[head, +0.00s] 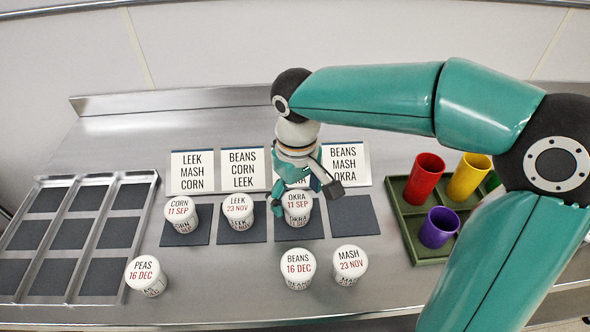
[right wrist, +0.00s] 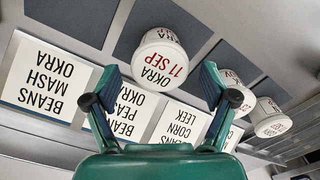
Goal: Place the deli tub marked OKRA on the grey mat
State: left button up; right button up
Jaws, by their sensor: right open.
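My right gripper (head: 304,198) is open at this tub, reaching down from above and behind. In the right wrist view the OKRA tub (right wrist: 160,58) lies between and just beyond the spread fingertips (right wrist: 160,72). I cannot tell whether a finger touches it. The fourth mat (head: 354,217), to its right, is bare. My left gripper is not in view.
A CORN tub (head: 181,213) and a LEEK tub (head: 238,210) stand on the mats to the left. PEAS (head: 147,275), BEANS (head: 298,268) and MASH (head: 349,264) tubs stand nearer the front. A green tray (head: 413,222) of cups is right; a metal rack (head: 68,290) is left.

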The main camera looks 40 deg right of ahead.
aim_at(297, 200)
notch_tip(297, 200, up, 8)
jog(key=shift+f+p, duration=0.1)
jog(key=shift+p, duration=0.25)
dwell(0.4)
